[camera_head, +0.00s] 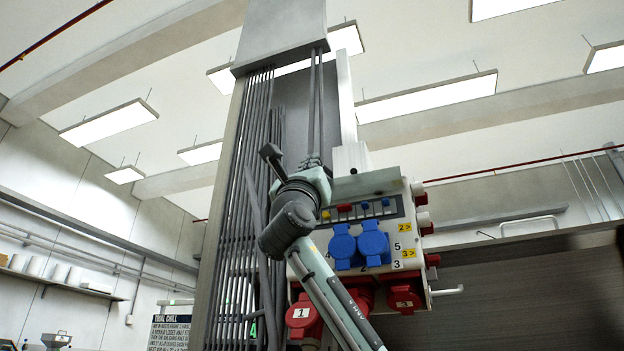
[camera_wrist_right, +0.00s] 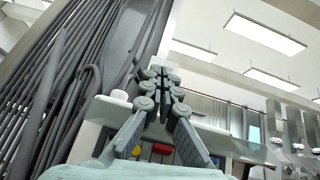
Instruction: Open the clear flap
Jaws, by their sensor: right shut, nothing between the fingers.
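The clear flap (camera_head: 367,183) is a pale, greenish see-through panel at the top of the grey socket box (camera_head: 408,232). It appears raised and sticking outward above a row of small red, yellow and blue switches. In the right wrist view the flap (camera_wrist_right: 232,142) shows behind and to both sides of the fingers. My right gripper (camera_head: 313,163) is at the flap's left end, shut and empty. In the right wrist view its fingers (camera_wrist_right: 165,78) come together in front of the panel; I cannot tell whether they touch it. My left gripper is not in view.
Two blue socket covers (camera_head: 358,246) and red sockets (camera_head: 405,300) are on the box below the switches. A column with dark vertical cables (camera_head: 240,200) stands close on the left. My right arm covers the box's lower left. Open room lies to the right.

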